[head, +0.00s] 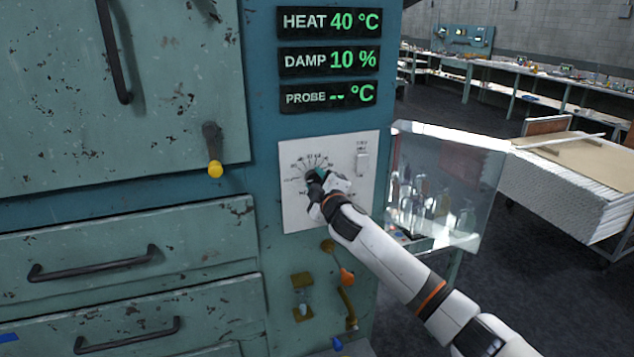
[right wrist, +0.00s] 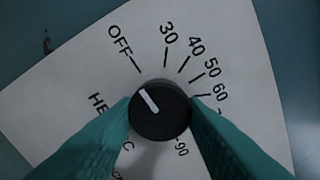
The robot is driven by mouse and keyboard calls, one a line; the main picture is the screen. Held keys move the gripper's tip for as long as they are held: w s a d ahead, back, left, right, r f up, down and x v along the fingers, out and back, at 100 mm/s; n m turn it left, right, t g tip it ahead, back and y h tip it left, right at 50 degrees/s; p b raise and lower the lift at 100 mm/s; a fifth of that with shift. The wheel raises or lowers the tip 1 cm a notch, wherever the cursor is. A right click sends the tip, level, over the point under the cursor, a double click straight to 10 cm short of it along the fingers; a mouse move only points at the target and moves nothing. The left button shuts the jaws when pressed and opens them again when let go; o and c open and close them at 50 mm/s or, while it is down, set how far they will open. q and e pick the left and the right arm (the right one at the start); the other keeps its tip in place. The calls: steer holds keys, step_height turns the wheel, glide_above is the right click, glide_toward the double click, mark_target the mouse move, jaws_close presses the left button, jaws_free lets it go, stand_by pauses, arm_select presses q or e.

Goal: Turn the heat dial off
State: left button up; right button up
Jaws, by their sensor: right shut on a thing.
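The black heat dial (right wrist: 160,112) sits on a white panel (head: 354,208) with OFF, 30, 40, 50, 60 and 90 marks. Its white pointer line tilts to the upper left, roughly toward the OFF mark (right wrist: 124,47). My right gripper (head: 317,180) is at the dial, and its teal fingers (right wrist: 160,118) are shut on the dial's two sides in the right wrist view. In the head view the gripper hides most of the dial. The heat display (head: 328,22) reads 40 °C. My left gripper is not in view.
A clear, hinged-looking cover (head: 440,185) stands out at the panel's right edge. A small switch (head: 362,160) is at the panel's upper right. Drawers with black handles (head: 95,263) are left.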

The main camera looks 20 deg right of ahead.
steer(key=shift+f, duration=0.1)
steer(key=o, duration=1)
steer(key=shift+s, duration=0.15)
steer(key=shift+s+d+b, duration=0.2)
steer(key=shift+s+b, duration=1.05)
steer(key=shift+s, duration=4.65)
